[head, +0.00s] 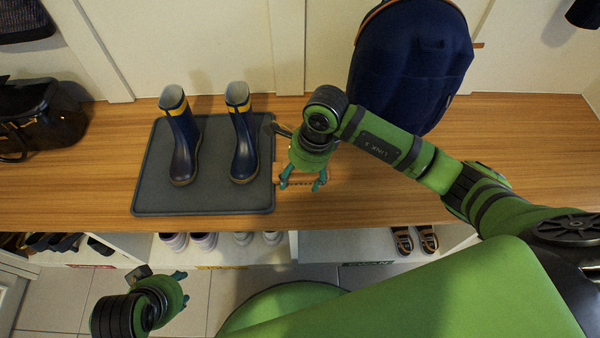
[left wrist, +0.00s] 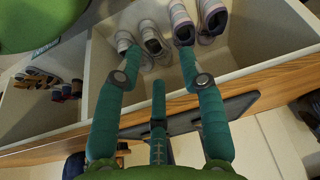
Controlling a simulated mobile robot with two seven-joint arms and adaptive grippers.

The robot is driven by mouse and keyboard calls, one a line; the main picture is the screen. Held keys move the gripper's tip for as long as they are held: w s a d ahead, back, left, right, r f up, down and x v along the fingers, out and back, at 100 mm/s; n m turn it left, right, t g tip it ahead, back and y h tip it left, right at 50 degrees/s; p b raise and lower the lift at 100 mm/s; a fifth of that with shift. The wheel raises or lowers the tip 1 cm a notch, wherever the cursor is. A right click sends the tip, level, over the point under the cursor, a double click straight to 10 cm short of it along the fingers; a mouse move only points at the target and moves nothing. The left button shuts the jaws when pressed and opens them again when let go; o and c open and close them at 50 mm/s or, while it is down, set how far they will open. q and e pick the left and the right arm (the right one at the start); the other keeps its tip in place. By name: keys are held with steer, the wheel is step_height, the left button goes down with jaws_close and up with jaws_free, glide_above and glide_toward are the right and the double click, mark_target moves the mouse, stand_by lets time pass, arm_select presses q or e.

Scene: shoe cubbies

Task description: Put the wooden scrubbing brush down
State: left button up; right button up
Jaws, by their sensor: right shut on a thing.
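The wooden scrubbing brush (head: 300,184) is a small brown strip, mostly hidden by my gripper. It lies level at or just above the wooden bench top (head: 380,210), by the right edge of the grey boot tray (head: 230,200); I cannot tell whether it touches the bench. My right gripper (head: 303,182) points down and is shut on the brush. My left gripper (head: 182,288) is low in front of the bench. In the left wrist view it is open and empty (left wrist: 165,62), facing a cubby with shoes.
Navy boots with yellow bands (head: 183,140) (head: 243,135) stand on the tray. A navy backpack (head: 410,65) stands behind my right arm, and a black bag (head: 40,115) sits at far left. Cubbies below hold several shoes (left wrist: 150,38). The bench right of the brush is clear.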

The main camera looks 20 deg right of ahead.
arm_select(q)
steer(key=shift+w+r, duration=0.2)
steer(key=shift+r, duration=0.3)
arm_select(e)
steer(key=shift+f, duration=0.25)
steer(key=o, duration=1.6)
steer(key=shift+c, duration=0.2)
steer(key=shift+r, duration=0.25)
steer(key=shift+r+p, duration=0.6)
steer(key=shift+r, duration=0.1)
steer(key=p+v, duration=0.2)
steer(key=v, duration=0.9)
steer(key=shift+d+r, duration=0.1)
steer(key=shift+r, duration=0.1)
arm_select(q)
step_height(320, 180, down, 9)
steer(key=g, duration=0.1)
steer(key=shift+s, duration=0.3)
